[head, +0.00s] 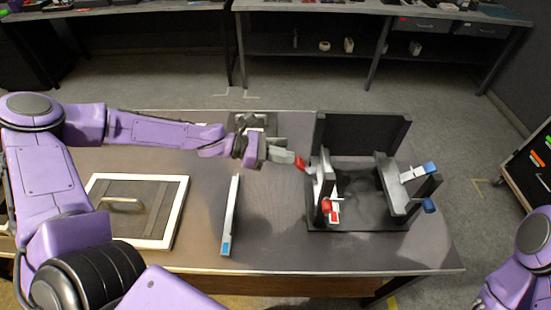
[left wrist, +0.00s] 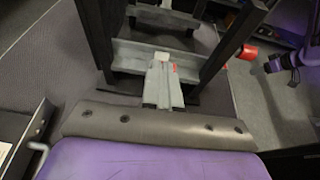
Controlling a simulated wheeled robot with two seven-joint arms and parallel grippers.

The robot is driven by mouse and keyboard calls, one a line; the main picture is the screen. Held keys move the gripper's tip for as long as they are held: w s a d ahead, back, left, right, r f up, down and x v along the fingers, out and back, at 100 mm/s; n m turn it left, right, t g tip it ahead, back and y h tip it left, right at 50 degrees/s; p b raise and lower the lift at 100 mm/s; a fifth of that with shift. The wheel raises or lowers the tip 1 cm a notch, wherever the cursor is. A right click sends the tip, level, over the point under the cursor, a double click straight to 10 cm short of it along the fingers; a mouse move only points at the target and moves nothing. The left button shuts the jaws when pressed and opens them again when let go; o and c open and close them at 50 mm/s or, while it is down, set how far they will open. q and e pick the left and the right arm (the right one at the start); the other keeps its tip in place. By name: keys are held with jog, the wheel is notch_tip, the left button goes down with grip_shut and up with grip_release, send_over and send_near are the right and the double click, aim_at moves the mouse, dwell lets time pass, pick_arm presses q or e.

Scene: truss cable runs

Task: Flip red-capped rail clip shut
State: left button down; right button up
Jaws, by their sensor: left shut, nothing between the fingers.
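A black rail fixture (head: 360,128) stands on the right part of the table. A light rail clip with a red cap (head: 301,163) sits on its left upright, the cap sticking out up and to the left. A second red cap (head: 327,206) shows lower at the front of that upright. My left gripper (head: 290,157) is shut and empty, its tips right beside the upper red cap; I cannot tell whether they touch. In the left wrist view the closed fingers (left wrist: 163,78) point at the fixture, with a little red at their tip. My right gripper is out of view.
Blue-capped clips (head: 430,168) are on the fixture's right upright. A white-framed panel with a handle (head: 181,208) lies at the left, and a narrow pale bar (head: 230,215) lies mid-table. The table front between bar and fixture is clear.

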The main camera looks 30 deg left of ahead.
aim_at(299, 160)
pick_arm(q)
jog(key=shift+g+y, duration=0.4)
jog(key=shift+g, duration=0.1)
jog(key=d, duration=0.1)
jog(key=w+d+r+p, duration=0.1)
jog(key=d, duration=0.2)
jog(key=shift+w+r, duration=0.2)
jog(key=shift+r, duration=0.15)
jog(key=shift+w+d+f, duration=0.1)
jog(key=shift+w+d, duration=0.05)
jog(key=shift+w, duration=0.2)
jog(key=shift+s+r+p, duration=0.15)
jog(key=shift+r+p, duration=0.5)
jog(key=shift+p, duration=0.05)
jog(key=shift+r+p, duration=0.35)
jog(key=shift+p, duration=0.05)
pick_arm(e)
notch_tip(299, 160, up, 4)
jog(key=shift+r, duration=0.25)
pick_arm(q)
jog(key=p+v, duration=0.4)
jog(key=v, duration=0.9)
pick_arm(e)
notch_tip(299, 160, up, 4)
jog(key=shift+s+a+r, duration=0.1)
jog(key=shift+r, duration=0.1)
